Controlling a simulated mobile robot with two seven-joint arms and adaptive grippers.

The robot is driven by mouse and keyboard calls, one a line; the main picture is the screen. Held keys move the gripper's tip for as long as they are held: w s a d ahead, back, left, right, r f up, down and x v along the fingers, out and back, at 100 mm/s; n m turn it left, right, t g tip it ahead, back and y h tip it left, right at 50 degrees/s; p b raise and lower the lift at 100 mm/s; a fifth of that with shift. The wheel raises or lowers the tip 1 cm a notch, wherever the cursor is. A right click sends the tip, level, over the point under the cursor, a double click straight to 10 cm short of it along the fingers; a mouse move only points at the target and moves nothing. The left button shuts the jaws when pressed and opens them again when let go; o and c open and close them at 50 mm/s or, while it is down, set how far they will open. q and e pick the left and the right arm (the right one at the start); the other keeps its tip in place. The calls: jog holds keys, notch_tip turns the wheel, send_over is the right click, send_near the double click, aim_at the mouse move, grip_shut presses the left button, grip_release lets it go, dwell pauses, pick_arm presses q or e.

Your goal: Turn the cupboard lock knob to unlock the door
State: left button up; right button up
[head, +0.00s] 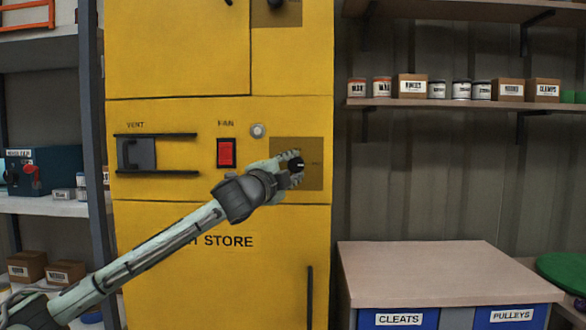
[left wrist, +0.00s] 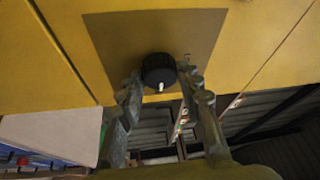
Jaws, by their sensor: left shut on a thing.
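The black round lock knob (head: 297,164) sits on a brownish square plate (head: 313,181) on the yellow cupboard's middle panel (head: 180,184). My left gripper (head: 291,167) reaches it from the lower left and is shut on it. In the left wrist view the knob (left wrist: 158,68) lies between the fingertips of my left gripper (left wrist: 160,82), one on each side. A white pointer mark on the knob points toward the bottom of that view. Part of the knob is hidden by the fingers in the head view. My right gripper is not in view.
A red FAN switch (head: 226,153), a grey round button (head: 257,130) and a VENT slider (head: 138,154) are left of the plate. Another dark knob (head: 275,3) is above. A bench with bins (head: 440,268) stands lower right. Shelves flank the cupboard.

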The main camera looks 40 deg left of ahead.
pick_arm(q)
jog(key=shift+m, duration=0.3)
jog(key=o, duration=1.2)
jog(key=shift+c, duration=0.2)
jog(key=v, duration=1.2)
